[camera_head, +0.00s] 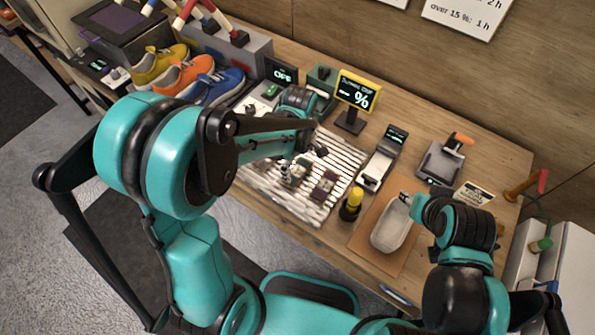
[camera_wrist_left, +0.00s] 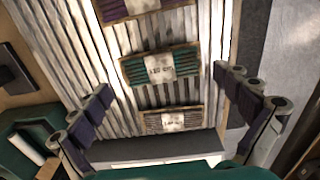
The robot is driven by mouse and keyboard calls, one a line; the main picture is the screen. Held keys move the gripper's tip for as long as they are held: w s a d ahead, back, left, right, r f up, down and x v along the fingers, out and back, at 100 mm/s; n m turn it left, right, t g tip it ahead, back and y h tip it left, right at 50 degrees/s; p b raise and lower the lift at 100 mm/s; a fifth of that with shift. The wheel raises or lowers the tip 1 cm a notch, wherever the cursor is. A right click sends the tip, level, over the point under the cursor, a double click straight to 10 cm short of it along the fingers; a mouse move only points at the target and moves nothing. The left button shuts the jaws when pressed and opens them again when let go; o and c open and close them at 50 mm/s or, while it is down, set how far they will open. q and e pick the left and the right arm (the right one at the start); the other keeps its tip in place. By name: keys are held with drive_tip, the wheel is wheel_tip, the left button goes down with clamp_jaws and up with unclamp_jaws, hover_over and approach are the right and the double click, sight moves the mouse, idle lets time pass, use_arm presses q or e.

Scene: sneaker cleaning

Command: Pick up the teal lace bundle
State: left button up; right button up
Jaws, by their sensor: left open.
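The teal lace bundle (camera_wrist_left: 160,66) lies on the white ribbed tray (camera_wrist_left: 185,22), wrapped in a pale paper band with dark lettering. It also shows in the head view (camera_head: 294,174), partly covered by my gripper. A purple bundle (camera_wrist_left: 125,8) lies beyond it in the wrist view and a brown one (camera_wrist_left: 172,120) lies nearer. My left gripper (camera_wrist_left: 162,82) is open and empty above the tray. Its two fingers stand apart on either side of the row, with the teal bundle seen between and slightly beyond the fingertips.
A yellow-topped bottle (camera_head: 351,205) stands by the tray's right edge. A pale shoe (camera_head: 391,224) lies on a brown mat (camera_head: 367,245) by my right arm.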

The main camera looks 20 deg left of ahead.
sight(299, 171)
use_arm(q)
wheel_tip(299, 171, down, 4)
drive_tip(key=shift+f+b, duration=0.2)
drive_tip(key=shift+b, duration=0.6)
drive_tip(key=shift+r, duration=0.1)
drive_tip(key=shift+c, duration=0.3)
drive_tip(key=c, duration=0.7)
drive_tip(key=shift+r, duration=0.15)
